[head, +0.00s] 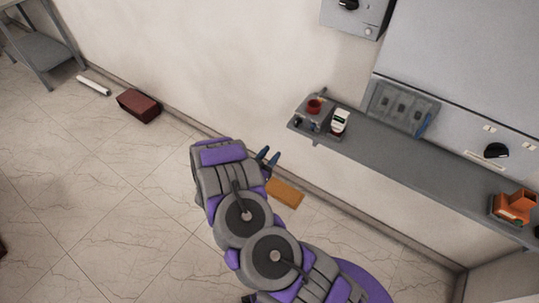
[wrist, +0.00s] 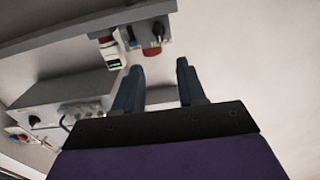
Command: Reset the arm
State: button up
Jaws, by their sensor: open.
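A grey wall shelf (head: 400,165) on the right holds a red round item (head: 314,106), a white container (head: 340,122), a grey tray (head: 402,108) and an orange object (head: 514,205). A brown-red box (head: 139,106) and an orange-brown board (head: 285,192) lie low by the wall.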

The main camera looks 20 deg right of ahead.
dwell(0.4)
jog(key=w+a+r+n+y, duration=0.1)
jog(key=w+a+r+y, duration=0.1)
jog(key=w+a+y, duration=0.4)
jog(key=w+a+r+y, duration=0.1)
jog(key=a+r+y, duration=0.25)
jog(key=a, duration=0.45)
jog(key=s+a+r+n+g+y, duration=0.2)
jog(key=s+a+r+n+y, duration=0.15)
jog(key=r, duration=0.25)
jog(key=s+a+r+n+g+y, duration=0.1)
jog(key=s+a+r+n+y, duration=0.1)
jog(key=s+a+r+y, duration=0.3)
jog(key=s+d+r+n+g+h, duration=0.1)
jog(key=s+d+r+g, duration=0.2)
jog(key=s, duration=0.9)
jog(key=s+d+r+n+g+h, duration=0.1)
jog(key=s+d+r+g, duration=0.2)
jog(key=s+d, duration=0.5)
jog(key=s+d+r+n+g+h, duration=0.1)
jog(key=s+d+r, duration=0.4)
jog(key=s, duration=1.3)
jog(key=d+n+g, duration=0.1)
jog(key=g, duration=0.1)
jog(key=shift+g+h, duration=0.4)
